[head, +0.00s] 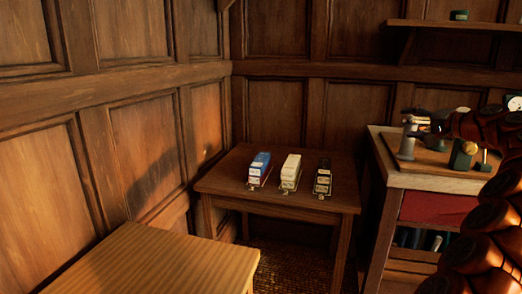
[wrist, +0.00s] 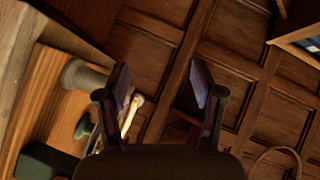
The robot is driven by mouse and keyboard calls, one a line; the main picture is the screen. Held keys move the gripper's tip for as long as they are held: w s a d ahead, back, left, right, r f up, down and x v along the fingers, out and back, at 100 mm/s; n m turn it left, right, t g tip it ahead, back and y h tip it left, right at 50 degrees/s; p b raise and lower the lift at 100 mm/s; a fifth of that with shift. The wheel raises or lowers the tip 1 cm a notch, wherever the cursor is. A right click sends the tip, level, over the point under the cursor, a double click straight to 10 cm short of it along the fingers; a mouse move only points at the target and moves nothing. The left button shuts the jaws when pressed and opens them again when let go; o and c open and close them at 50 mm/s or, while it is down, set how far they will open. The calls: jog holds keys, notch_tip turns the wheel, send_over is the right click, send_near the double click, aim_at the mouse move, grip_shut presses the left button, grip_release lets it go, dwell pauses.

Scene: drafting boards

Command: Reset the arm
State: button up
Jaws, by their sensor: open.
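My gripper (wrist: 160,85) is open in the wrist view, with its two dark fingers apart and nothing between them touching either finger. Behind the fingers are wood wall panels and part of a wooden surface with objects on it.
A light wooden top (head: 150,262) is at front left. A workbench (head: 390,152) with tools stands at right, below a shelf (head: 455,24).

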jog(key=s+a+r+n+g+y+p, duration=0.2)
jog(key=s+a+g+p, duration=0.1)
jog(key=a, duration=0.9)
jog(key=s+a+r+n+g+y+p, duration=0.2)
jog(key=a+r+g+p, duration=0.15)
jog(key=a, duration=0.85)
jog(key=s+a+f+n+g+h+p, duration=0.1)
jog(key=s+a+n+g+p, duration=0.15)
jog(key=s+a, duration=0.35)
jog(key=s+a+f+n+g+h+p, duration=0.1)
jog(key=s+a+f+p, duration=0.15)
jog(key=s+a, duration=0.35)
jog(key=s+a+f+n+g+h+p, duration=0.1)
jog(key=s+f+g+h+p, duration=0.15)
jog(key=s, duration=0.55)
jog(key=s+a+f+n+g+h+p, duration=0.15)
jog(key=s+p, duration=0.25)
jog(key=s, duration=0.4)
jog(key=s+d+f+g+h+p, duration=0.1)
jog(key=s+d+f+p, duration=0.1)
jog(key=s, duration=0.7)
jog(key=s+d+f+g+h+p, duration=0.1)
jog(key=s+d+f+h+p, duration=0.1)
jog(key=s+d, duration=0.3)
jog(key=s+f+p, duration=0.1)
jog(key=s, duration=0.3)
jog(key=shift+s+d+p, duration=0.3)
jog(key=shift+s+p, duration=0.05)
jog(key=shift+s, duration=0.05)
